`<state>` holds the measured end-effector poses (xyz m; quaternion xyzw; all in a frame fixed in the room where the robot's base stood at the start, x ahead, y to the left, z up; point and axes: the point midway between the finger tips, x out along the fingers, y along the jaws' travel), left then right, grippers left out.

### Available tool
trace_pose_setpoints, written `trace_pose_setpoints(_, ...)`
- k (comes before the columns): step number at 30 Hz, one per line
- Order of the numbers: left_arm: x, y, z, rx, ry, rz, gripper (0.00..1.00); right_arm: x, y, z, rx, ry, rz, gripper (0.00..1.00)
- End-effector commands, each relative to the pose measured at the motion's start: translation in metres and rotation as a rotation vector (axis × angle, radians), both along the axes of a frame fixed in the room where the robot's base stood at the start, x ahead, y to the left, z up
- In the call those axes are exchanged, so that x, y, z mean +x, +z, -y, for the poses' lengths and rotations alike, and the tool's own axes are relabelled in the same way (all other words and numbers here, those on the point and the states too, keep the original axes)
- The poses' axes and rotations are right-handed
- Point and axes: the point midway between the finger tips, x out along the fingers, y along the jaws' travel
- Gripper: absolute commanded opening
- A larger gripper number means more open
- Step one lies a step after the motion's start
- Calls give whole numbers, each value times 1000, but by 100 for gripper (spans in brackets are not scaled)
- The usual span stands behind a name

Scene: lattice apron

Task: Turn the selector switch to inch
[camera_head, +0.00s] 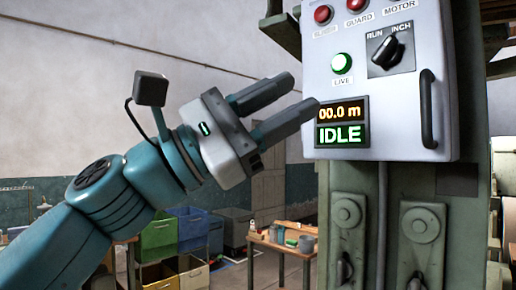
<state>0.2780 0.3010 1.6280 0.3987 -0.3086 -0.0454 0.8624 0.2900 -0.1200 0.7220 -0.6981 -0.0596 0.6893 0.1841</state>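The selector switch (386,50) is a black knob on a dark plate marked RUN and INCH, on the upper right of the light grey control panel (395,110). Its handle slants from lower left to upper right; which mark it points to is too small to be sure. The display (341,122) below reads 00.0 m and IDLE. My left gripper (301,93) comes in from the left, its two dark fingers apart with nothing between them. It is left of the switch, near the panel's left edge, not touching the switch. My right gripper is out of view.
A lit green LIVE lamp (342,63) and red lamps marked GUARD (357,4) and another label sit left of the switch. A black bar handle (428,109) stands out at the panel's lower right. Bins (193,230) and a small table (283,245) are in the background.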

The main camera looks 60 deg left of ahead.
Motion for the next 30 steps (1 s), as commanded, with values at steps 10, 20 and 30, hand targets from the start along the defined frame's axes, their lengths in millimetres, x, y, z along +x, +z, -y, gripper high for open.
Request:
trace_pose_setpoints(10, -27, -18, -11, 0, 1, 1, 39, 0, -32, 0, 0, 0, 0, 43)
trace_pose_setpoints(20, -28, -16, -11, 0, -1, 1, 39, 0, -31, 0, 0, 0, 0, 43)
trace_pose_setpoints(30, -28, -16, -11, 0, -1, 1, 39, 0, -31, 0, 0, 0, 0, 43)
